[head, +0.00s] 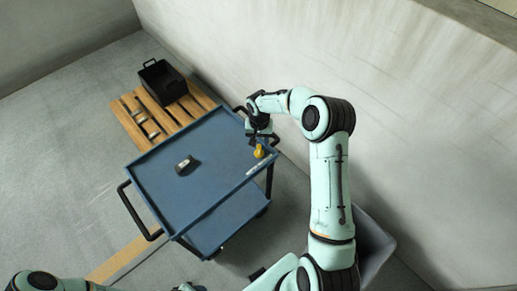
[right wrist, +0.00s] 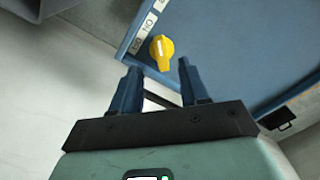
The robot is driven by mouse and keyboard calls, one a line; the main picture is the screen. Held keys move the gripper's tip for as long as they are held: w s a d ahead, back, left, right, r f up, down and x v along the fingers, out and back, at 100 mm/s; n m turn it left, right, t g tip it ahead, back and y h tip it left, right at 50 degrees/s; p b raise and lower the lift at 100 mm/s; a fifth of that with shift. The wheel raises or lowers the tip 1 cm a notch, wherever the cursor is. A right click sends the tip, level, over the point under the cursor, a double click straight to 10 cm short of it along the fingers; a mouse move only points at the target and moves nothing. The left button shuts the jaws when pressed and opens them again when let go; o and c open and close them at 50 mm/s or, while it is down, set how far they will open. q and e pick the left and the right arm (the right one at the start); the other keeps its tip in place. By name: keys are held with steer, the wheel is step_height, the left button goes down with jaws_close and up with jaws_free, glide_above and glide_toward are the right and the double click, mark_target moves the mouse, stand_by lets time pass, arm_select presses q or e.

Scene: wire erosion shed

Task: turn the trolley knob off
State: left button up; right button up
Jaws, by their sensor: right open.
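The trolley (head: 215,190) is blue, with a flat top tray and a lower shelf. Its yellow knob (head: 259,151) sits at the tray's right edge. In the right wrist view the knob (right wrist: 162,52) has a white stripe running roughly up and down the picture. Small white ON and OFF labels (right wrist: 143,32) lie to its upper left. My right gripper (head: 262,137) is open and empty, close to the knob. In its wrist view the knob shows just beyond and between the fingertips (right wrist: 159,70); contact is not visible. My left gripper is not clearly visible.
A small dark object with a pale face (head: 186,165) lies on the tray. A black crate (head: 163,82) stands on a wooden pallet (head: 135,122) behind the trolley. A grey bin (head: 374,245) stands by my right arm. The concrete wall (head: 300,50) runs close along the right.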

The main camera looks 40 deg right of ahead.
mark_target(259, 151)
step_height(259, 151, down, 7)
steer(key=shift+w+r, duration=0.15)
steer(key=shift+r, duration=0.05)
jaws_close()
